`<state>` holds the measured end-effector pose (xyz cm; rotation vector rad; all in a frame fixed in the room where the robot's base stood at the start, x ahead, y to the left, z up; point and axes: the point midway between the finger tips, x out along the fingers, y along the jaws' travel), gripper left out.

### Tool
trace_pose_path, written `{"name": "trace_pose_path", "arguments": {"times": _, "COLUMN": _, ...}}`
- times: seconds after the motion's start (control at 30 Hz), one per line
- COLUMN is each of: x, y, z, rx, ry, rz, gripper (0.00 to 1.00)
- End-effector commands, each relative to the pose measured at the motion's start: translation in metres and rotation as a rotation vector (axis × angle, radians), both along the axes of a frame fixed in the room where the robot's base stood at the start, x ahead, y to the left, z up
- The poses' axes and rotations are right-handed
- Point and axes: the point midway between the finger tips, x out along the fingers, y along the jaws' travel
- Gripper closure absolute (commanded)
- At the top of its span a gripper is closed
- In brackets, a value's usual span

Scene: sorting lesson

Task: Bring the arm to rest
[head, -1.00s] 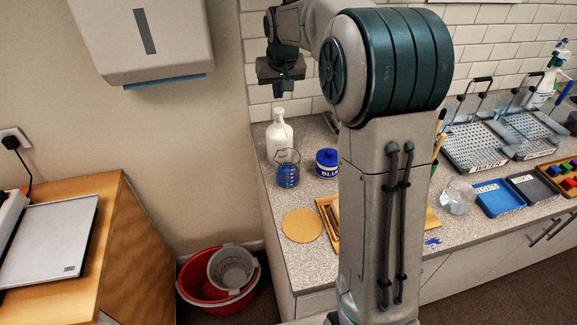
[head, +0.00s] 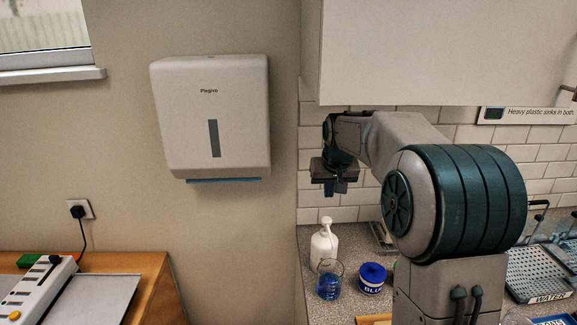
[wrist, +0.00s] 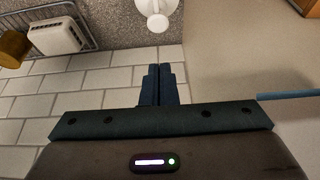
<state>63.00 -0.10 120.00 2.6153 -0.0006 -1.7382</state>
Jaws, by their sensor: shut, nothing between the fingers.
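My gripper (head: 336,188) hangs at the end of my bent arm, above the counter's left end and in front of the white wall tiles. In the wrist view its two dark blue fingers (wrist: 158,72) are together, with nothing between them. A white pump bottle (head: 324,246) stands on the counter below it, apart from the fingers. The bottle also shows from above in the wrist view (wrist: 157,10), beyond the fingertips.
A glass beaker with blue liquid (head: 329,283) and a blue jar (head: 371,279) stand near the bottle. A paper towel dispenser (head: 212,120) hangs left of my gripper. A white cupboard (head: 440,50) overhangs the counter. The wall between dispenser and tiles is bare.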

Motion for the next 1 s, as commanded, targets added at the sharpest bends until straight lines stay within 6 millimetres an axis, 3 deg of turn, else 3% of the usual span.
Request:
{"name": "trace_pose_path", "arguments": {"times": 0.17, "x": -0.041, "y": 0.001, "z": 0.013, "rx": -0.008, "ry": 0.004, "rz": 0.003, "gripper": 1.0}}
{"name": "trace_pose_path", "arguments": {"times": 0.47, "x": -0.148, "y": 0.001, "z": 0.02, "rx": -0.017, "ry": 0.024, "rz": 0.002, "gripper": 1.0}}
{"name": "trace_pose_path", "arguments": {"times": 0.8, "x": -0.27, "y": 0.0, "z": -0.005, "rx": -0.015, "ry": 0.046, "rz": 0.004, "gripper": 1.0}}
{"name": "trace_pose_path", "arguments": {"times": 1.0, "x": -0.321, "y": 0.0, "z": -0.028, "rx": -0.007, "ry": 0.057, "rz": 0.004, "gripper": 1.0}}
